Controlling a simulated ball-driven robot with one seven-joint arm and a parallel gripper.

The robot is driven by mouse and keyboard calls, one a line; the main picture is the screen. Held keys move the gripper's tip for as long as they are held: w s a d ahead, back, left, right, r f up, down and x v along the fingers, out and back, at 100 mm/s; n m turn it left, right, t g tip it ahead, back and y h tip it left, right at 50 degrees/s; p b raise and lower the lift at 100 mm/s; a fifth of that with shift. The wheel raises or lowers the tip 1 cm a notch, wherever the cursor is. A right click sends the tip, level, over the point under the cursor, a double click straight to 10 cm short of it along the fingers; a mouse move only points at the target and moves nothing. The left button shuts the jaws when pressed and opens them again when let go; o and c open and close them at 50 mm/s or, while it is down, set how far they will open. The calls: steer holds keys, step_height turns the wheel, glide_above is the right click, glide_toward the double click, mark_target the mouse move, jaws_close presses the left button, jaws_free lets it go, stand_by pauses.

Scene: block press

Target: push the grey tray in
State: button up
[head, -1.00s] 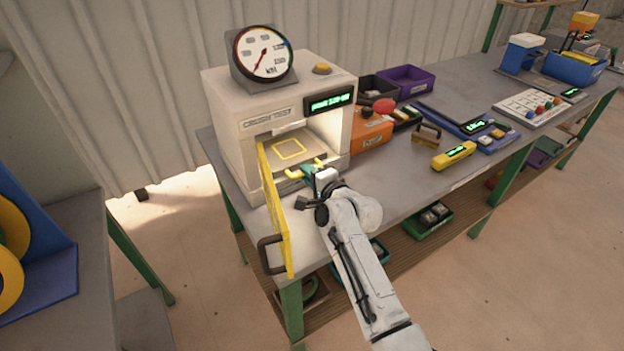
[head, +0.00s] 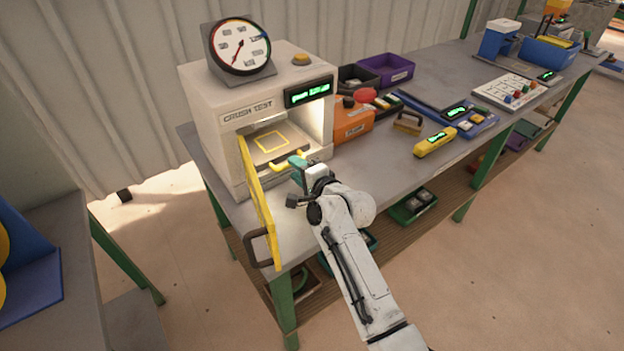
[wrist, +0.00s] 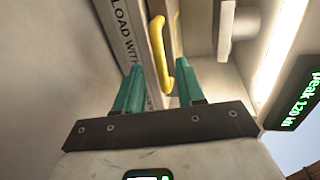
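The grey tray (head: 257,150), with a yellow square outline on top, sits in the lit opening of the white press (head: 260,110). Its yellow handle (head: 284,161) faces me. My gripper (head: 298,166) is at the front of the tray, close to the handle. In the wrist view my gripper (wrist: 158,90) has its two teal fingers apart, with the yellow handle (wrist: 158,55) showing between and beyond them. I cannot tell whether a finger touches the handle. The tray's front carries lettering, partly hidden by a finger.
The yellow-framed door (head: 257,205) of the press stands open to the left of my gripper. An orange box (head: 352,122) stands right of the press. The bench top (head: 385,165) in front of that box is clear.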

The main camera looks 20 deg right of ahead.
steer(key=v, duration=0.8)
steer(key=shift+s, duration=0.2)
